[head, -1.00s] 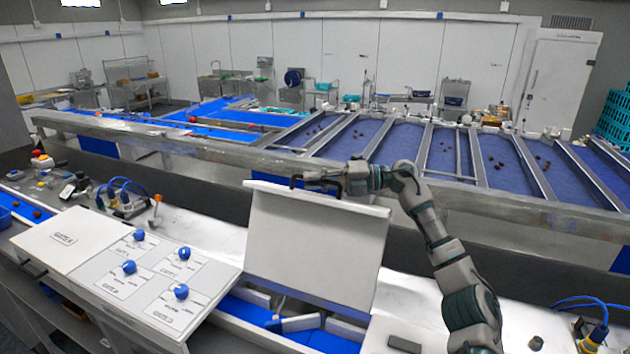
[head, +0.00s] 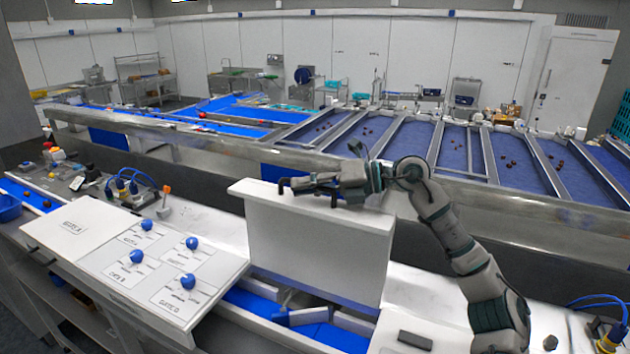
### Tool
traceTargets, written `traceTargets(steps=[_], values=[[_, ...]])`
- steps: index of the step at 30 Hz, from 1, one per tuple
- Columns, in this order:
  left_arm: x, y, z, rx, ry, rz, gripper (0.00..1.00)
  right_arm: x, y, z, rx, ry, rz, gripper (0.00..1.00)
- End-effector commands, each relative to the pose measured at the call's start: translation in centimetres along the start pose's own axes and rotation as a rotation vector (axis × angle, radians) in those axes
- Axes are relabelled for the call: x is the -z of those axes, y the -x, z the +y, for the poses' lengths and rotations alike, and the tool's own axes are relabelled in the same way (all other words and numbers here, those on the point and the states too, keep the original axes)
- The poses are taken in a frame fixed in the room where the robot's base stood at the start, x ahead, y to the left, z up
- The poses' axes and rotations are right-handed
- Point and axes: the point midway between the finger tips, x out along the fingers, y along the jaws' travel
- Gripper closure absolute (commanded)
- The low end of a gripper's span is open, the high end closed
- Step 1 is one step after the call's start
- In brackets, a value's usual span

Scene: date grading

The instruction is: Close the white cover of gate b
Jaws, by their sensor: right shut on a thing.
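The white cover (head: 315,245) stands raised and near upright, tilted a little, over an opening in the white counter. Below it the opening shows a blue belt (head: 262,304) and grey gate flaps (head: 312,316). My right gripper (head: 284,187) is at the cover's top edge, shut on that edge, with the forearm lying behind and over it. The left gripper is not in view. A closed white panel marked as gate A (head: 72,229) lies flat to the left. The writing on the raised cover cannot be read.
A panel with several blue knobs (head: 188,282) lies left of the opening. An orange-topped lever (head: 165,200) and blue cables stand behind it. A dark grey block (head: 415,340) lies on the counter at right. A long metal rail (head: 300,165) runs behind.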

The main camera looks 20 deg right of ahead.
Motion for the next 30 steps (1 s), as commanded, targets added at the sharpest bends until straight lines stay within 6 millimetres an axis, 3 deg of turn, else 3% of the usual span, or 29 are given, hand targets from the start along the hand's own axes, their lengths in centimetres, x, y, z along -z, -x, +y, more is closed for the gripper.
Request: traceTargets(steps=[6, 13, 29, 30], values=[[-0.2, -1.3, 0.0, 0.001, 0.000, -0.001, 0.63, 3.5, -1.5, 1.3, 0.052, 0.128, 0.003, 1.00], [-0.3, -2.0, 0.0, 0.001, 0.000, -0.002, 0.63, 5.6, -2.4, 2.0, 0.084, 0.205, 0.003, 1.00], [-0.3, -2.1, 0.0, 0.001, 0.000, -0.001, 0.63, 6.2, -2.7, 2.2, 0.095, 0.230, 0.002, 1.00], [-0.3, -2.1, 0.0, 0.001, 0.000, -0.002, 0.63, 6.2, -2.7, 2.2, 0.095, 0.230, 0.002, 0.83]])
